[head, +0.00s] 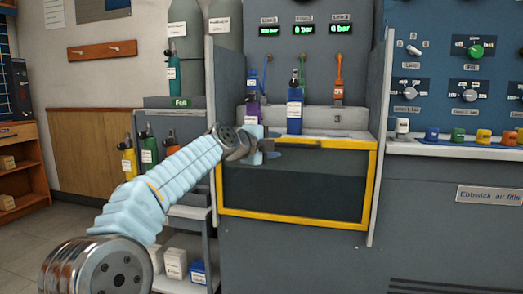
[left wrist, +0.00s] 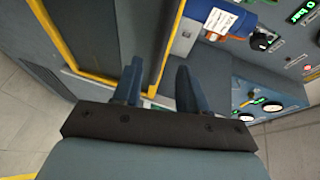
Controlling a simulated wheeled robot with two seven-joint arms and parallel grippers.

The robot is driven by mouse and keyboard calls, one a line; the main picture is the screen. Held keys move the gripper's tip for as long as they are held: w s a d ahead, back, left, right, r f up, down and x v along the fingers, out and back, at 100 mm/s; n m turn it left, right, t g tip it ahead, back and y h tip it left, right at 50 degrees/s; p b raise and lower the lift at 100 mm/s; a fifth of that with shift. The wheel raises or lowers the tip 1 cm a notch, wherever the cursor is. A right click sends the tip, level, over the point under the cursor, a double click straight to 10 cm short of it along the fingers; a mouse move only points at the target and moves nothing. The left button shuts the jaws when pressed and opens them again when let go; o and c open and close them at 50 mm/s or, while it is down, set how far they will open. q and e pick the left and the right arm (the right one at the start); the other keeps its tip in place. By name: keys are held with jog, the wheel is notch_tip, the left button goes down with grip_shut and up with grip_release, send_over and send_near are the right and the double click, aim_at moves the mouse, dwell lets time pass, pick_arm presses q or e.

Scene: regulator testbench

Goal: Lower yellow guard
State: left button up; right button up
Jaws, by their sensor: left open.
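The yellow guard (head: 290,218) is a yellow-framed panel with a dark window on the front of the grey bench. Its top bar lies just below the bottles standing on the bench. My left gripper (head: 274,150) is open at the left part of that top bar; I cannot tell whether it touches. In the left wrist view, a yellow bar of the guard (left wrist: 169,48) runs between the open fingers of the left gripper (left wrist: 160,88) in the picture. No hold on it shows. My right gripper is not in view.
A blue bottle (head: 294,118) and a purple bottle (head: 252,112) stand above the guard, under green displays. A cart with bottles (head: 149,152) stands left. A blue control panel (head: 455,100) with knobs is on the right. The space before the guard's window is clear.

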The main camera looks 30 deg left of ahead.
pick_arm(q)
jog(key=v, duration=0.6)
jog(key=shift+s, duration=0.2)
